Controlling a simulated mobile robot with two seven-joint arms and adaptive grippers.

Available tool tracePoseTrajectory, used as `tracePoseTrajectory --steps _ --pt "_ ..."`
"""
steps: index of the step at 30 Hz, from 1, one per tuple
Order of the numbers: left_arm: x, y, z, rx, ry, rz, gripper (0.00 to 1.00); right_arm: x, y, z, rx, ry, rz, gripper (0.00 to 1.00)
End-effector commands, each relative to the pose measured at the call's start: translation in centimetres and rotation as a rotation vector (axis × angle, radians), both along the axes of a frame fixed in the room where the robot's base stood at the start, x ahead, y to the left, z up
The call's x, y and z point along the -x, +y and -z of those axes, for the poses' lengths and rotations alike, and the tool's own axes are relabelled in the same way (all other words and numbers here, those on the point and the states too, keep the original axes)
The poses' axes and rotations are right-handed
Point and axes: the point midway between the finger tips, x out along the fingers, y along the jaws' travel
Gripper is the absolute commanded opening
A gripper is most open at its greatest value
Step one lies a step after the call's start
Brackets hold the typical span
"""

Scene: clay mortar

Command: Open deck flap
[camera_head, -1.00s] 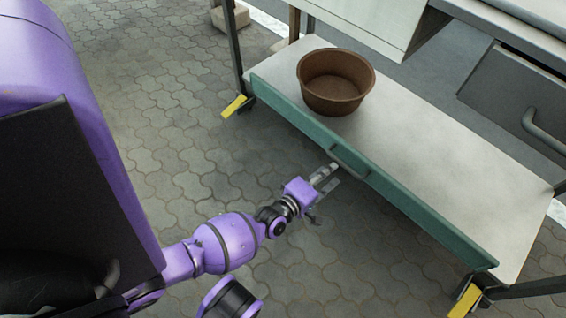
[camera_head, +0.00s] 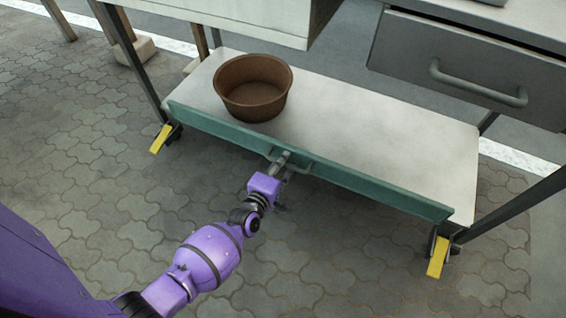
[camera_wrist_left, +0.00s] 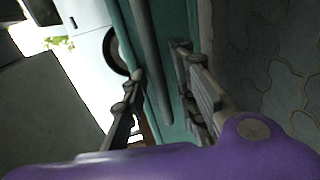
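The deck flap (camera_head: 370,184) is a long teal panel standing upright along the front edge of the cart's lower shelf. Its grey bar handle (camera_head: 300,166) sits near the middle of its outer face. My left gripper (camera_head: 283,165) is at the left part of this handle. In the left wrist view, the handle bar (camera_wrist_left: 148,50) runs between the two spread fingers of my left gripper (camera_wrist_left: 158,62), with the teal flap (camera_wrist_left: 188,12) behind it. I see gaps between fingers and bar; exact contact is hard to tell. My right gripper is not in view.
A brown clay pot (camera_head: 253,88) stands on the pale lower shelf (camera_head: 400,145), behind the flap's left half. A grey drawer (camera_head: 480,70) with a handle hangs above at the right. Cart legs with yellow caster pedals (camera_head: 438,257) flank the flap. Paving in front is clear.

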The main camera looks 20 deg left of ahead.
Motion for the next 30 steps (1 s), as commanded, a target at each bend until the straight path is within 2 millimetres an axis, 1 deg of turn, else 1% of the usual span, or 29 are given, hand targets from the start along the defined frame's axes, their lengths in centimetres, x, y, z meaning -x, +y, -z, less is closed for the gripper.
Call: tracePoseTrajectory --steps 1,3,5,20,26,30 --pt "0.0 0.0 0.0 0.0 0.0 0.0 0.16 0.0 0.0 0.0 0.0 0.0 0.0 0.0" --pt "0.0 0.0 0.0 0.0 0.0 0.0 0.07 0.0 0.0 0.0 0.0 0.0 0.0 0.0" --pt "0.0 0.0 0.0 0.0 0.0 0.0 0.0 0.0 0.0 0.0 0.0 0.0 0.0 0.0" --pt "0.2 0.0 0.1 0.0 0.0 0.0 0.0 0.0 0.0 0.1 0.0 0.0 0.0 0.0" --pt "0.8 0.0 0.6 0.0 0.0 0.0 0.0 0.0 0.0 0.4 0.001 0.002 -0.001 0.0" --pt "1.7 0.0 1.3 -0.001 0.002 0.0 0.0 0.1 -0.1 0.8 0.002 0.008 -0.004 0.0"
